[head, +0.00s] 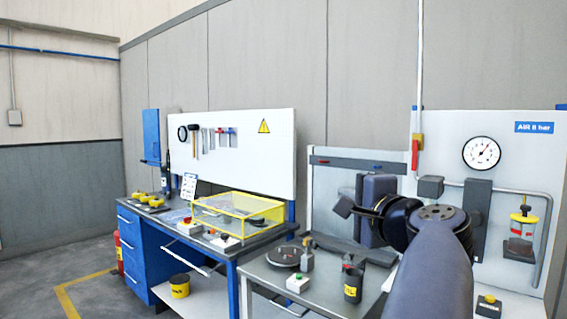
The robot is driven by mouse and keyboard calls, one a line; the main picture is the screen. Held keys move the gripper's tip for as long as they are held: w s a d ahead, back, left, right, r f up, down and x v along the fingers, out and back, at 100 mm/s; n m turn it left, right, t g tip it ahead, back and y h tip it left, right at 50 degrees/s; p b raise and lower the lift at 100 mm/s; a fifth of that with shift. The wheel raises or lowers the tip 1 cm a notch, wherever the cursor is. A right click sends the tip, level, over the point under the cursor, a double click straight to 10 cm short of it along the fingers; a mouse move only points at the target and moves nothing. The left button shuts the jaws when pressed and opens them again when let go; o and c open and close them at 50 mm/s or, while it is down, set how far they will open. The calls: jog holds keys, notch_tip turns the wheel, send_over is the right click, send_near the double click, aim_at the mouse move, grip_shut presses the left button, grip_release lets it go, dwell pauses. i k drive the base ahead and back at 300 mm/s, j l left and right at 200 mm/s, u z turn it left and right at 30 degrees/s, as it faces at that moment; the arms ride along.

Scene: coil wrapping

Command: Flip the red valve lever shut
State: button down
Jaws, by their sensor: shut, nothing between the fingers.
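The red valve lever (415,155) is at the left edge of the white air panel. It hangs down just under a yellow fitting on the vertical pipe, roughly in line with the pipe. My gripper (345,207) shows as a small dark end at the left of my arm's black joints. It looks shut and empty, lower and to the left of the lever in the picture, and apart from it. My arm hides the panel's lower left part.
A round gauge (481,153) and a grey pipe (540,195) are on the panel. A grey bench (330,275) below carries a dark cup (353,284). A blue workbench (225,250) with a yellow-framed clear case (238,213) stands left. Open floor lies far left.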

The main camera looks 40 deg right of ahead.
aim_at(416, 144)
jog(key=z, duration=1.35)
jog(key=i, duration=0.7)
jog(key=i+j+z, duration=0.1)
jog(key=i, duration=0.6)
